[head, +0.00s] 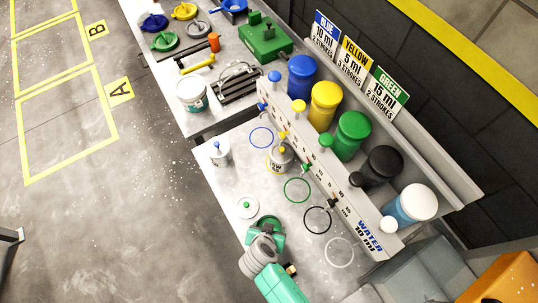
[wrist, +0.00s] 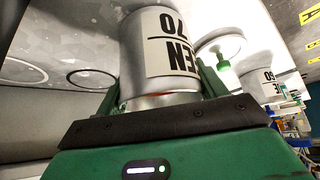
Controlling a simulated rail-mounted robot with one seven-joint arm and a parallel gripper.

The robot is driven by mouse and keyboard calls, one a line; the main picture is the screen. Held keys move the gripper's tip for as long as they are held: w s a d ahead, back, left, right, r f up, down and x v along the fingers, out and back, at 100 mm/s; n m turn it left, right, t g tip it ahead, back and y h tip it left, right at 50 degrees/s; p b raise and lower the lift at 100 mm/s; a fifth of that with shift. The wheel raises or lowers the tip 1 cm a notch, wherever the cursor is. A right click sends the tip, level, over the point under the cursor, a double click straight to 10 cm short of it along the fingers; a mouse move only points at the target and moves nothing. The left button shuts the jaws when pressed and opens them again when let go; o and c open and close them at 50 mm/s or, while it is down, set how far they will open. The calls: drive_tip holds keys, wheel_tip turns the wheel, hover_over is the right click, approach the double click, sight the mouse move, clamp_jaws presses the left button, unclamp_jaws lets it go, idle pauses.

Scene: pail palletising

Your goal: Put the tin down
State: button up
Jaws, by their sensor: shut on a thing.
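A pale metal tin (wrist: 158,45) with a white label, on which "EN" and "70" read upside down, fills the upper middle of the wrist view. My gripper (wrist: 160,95) is shut on it, with green fingers on both sides. In the head view my gripper (head: 266,230) is low over the front part of the bench (head: 232,186) and hides most of the tin. A round lid with a green knob (head: 247,207) lies just beside it; it also shows in the wrist view (wrist: 224,55). I cannot tell whether the tin's base touches the bench.
Blue (head: 262,137), green (head: 297,190), black (head: 317,220) and white (head: 339,252) rings mark the bench below the dispenser rack (head: 350,213).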

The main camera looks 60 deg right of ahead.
drive_tip(key=shift+f, duration=0.2)
drive_tip(key=o, duration=1.3)
drive_tip(key=shift+r, duration=0.3)
drive_tip(key=p+v, duration=0.1)
drive_tip(key=v, duration=1)
drive_tip(key=shift+a+r, duration=0.2)
drive_tip(key=shift+r, duration=0.1)
